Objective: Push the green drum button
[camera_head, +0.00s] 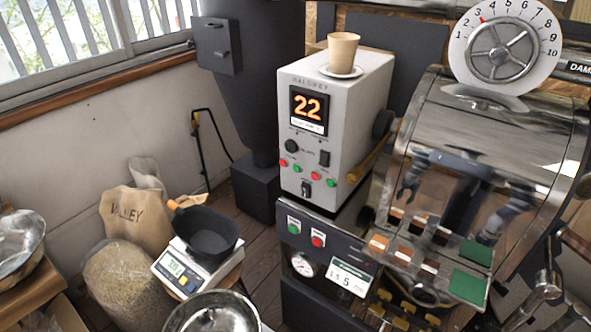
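A large green button (293,226) sits on the dark front panel of the roaster, with a red button (317,239) to its right. Smaller round buttons are on the light grey control box above: a green one (297,168) and a red one (283,162) at the left, and another green one (331,183) beside a red one (315,177). The labels are too small to read, so I cannot tell which green button is for the drum. Neither of my grippers is in view, and nothing touches the buttons.
The control box (343,92) shows 22 and carries a paper cup (342,47) on a saucer. The shiny roaster drum (480,140) fills the right. A scale (181,268) with a black pan (206,233) and a metal bowl (213,316) stand left of the panel.

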